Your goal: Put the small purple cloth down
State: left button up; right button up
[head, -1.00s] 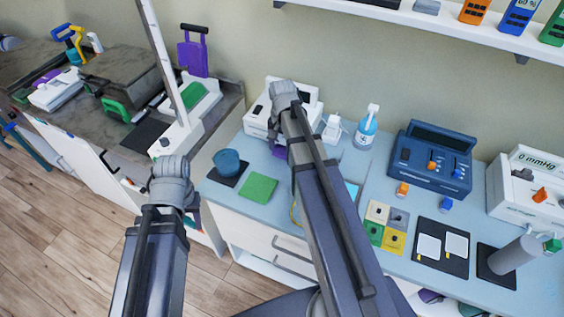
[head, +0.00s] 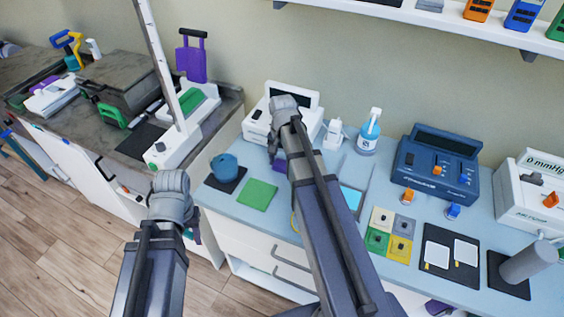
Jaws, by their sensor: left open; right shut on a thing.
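The small purple cloth (head: 280,167) shows as a small patch beside my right forearm, over the blue-grey counter (head: 228,210). My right gripper (head: 275,154) points down in front of the white device with a dark screen and is shut on the cloth. My forearm hides much of both, and I cannot tell whether the cloth touches the counter. My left gripper (head: 193,228) is open, low at the left by the counter's end, mostly hidden behind my own wrist.
A blue bowl (head: 225,167) and a green square (head: 258,195) lie left of my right arm. The white device (head: 308,118), a spray bottle (head: 368,136), a blue machine (head: 435,165) and coloured squares (head: 380,241) stand behind or right of it. A shelf (head: 400,14) runs above.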

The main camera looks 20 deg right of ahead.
aim_at(282, 164)
jog(key=o, duration=1.1)
jog(key=shift+o, duration=0.2)
jog(key=shift+r, duration=0.1)
notch_tip(282, 164, up, 12)
jog(key=p, duration=1.3)
jog(key=s+a+n, duration=0.6)
jog(key=s+a, duration=0.1)
jog(key=a, duration=0.4)
jog(key=s+a+n+h, duration=0.1)
jog(key=s+a+n, duration=0.6)
jog(key=a, duration=0.4)
jog(key=shift+s, duration=0.3)
jog(key=shift+b, duration=0.3)
jog(key=shift+f+b, duration=0.85)
